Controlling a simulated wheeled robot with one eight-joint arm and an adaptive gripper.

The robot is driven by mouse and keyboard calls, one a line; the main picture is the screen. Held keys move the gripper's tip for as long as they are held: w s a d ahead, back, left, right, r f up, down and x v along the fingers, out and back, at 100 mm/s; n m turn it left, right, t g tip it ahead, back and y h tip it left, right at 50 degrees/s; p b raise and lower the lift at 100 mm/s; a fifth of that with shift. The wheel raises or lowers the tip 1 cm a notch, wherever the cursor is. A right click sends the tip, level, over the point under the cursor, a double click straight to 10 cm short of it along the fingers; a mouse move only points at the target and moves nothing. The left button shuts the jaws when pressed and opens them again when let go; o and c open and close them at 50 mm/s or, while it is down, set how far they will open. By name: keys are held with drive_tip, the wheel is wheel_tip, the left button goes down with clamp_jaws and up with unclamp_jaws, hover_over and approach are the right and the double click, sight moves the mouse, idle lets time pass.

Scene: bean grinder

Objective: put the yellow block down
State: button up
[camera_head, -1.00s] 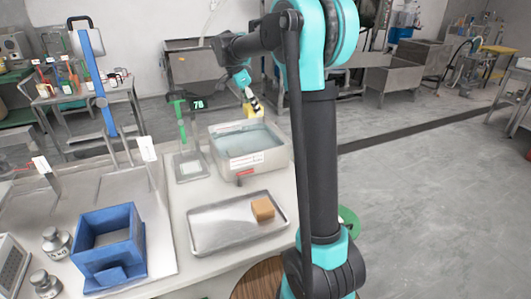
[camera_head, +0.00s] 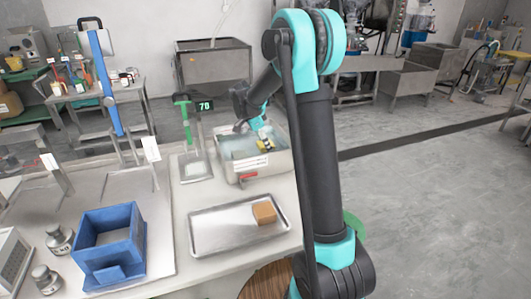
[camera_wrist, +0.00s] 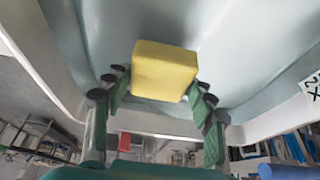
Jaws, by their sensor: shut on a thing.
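The yellow block (camera_wrist: 165,70) is between the green fingers of my gripper (camera_wrist: 160,88) in the wrist view. The gripper is shut on it. In the head view the yellow block (camera_head: 264,146) shows as a small patch at the tip of my gripper (camera_head: 262,139), at the grey tub (camera_head: 270,168). The tub's pale bluish inside surrounds the block in the wrist view. I cannot tell whether the block touches the tub's bottom.
A metal tray (camera_head: 215,243) with an orange-brown block (camera_head: 264,212) lies in front of the tub. A scale (camera_head: 194,168) with a green post stands left of it. A blue square frame (camera_head: 110,245) and metal weights (camera_head: 58,238) are at the lower left.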

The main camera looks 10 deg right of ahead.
sight(266, 151)
drive_tip(key=shift+f, duration=2)
drive_tip(key=shift+f, duration=0.15)
drive_tip(key=o, duration=1.4)
drive_tip(key=v, duration=1.2)
drive_tip(key=shift+r, duration=0.2)
drive_tip(key=shift+s, duration=0.1)
